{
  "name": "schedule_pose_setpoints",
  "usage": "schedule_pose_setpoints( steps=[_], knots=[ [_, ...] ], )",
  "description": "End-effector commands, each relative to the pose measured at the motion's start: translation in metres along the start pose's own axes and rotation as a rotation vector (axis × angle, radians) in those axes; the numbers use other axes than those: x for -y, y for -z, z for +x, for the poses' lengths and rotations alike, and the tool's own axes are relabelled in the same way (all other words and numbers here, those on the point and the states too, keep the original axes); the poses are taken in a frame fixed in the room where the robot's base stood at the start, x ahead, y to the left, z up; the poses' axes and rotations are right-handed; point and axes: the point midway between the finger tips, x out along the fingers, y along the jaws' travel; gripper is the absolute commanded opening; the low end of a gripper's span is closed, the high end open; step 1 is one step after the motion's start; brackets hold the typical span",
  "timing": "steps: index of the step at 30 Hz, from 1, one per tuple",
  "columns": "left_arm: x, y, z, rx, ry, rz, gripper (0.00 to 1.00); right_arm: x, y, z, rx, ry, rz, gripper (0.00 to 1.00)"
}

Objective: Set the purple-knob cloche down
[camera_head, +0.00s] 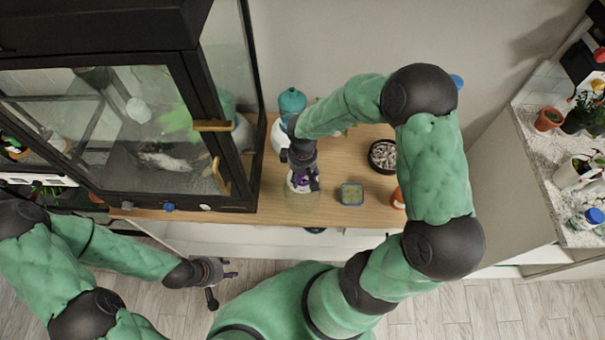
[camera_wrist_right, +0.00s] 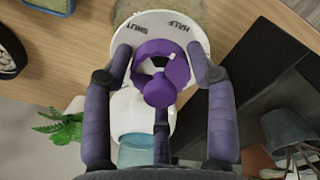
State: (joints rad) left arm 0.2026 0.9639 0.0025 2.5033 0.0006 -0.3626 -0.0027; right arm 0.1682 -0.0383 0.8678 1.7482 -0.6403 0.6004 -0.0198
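The purple-knob cloche (camera_head: 303,199) is a clear dome with a white top plate marked SHUT and HALF and a purple knob. In the head view it is near the front edge of the wooden table (camera_head: 335,211); I cannot tell whether it touches the top. My right gripper (camera_head: 302,180) points down onto it. In the right wrist view its fingers stand around the purple knob (camera_wrist_right: 161,80), seemingly closed against its sides. The white plate (camera_wrist_right: 190,28) is just beyond the fingertips. My left gripper (camera_head: 223,281) is empty, fingers apart, in front of the table.
A teal-topped white bottle (camera_head: 291,101) stands behind my right gripper. A bowl of pebbles (camera_head: 382,155), a small blue tray with yellow-green contents (camera_head: 351,194) and an orange pot (camera_head: 397,199) are to the right. A black-framed glass cabinet (camera_head: 193,100) stands close on the left.

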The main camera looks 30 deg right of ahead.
Motion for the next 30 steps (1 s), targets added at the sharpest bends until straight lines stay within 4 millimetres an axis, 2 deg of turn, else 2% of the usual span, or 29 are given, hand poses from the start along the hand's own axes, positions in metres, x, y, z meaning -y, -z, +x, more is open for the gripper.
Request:
schedule_pose_setpoints(
  steps=[14, 17, 30],
  knots=[
    [-0.002, 0.0, -0.004, 0.0, 0.0, 0.0, 0.4, 0.0, 0.0, -0.005, 0.0, 0.0, 0.0, 0.75],
    [-0.002, 0.0, -0.007, 0.0, 0.0, 0.0, 0.4, -0.001, 0.001, -0.017, -0.003, -0.003, 0.001, 0.75],
    [-0.008, -0.001, -0.022, 0.0, 0.0, 0.0, 0.4, 0.0, 0.001, -0.101, -0.003, -0.001, 0.0, 0.75]
  ],
)
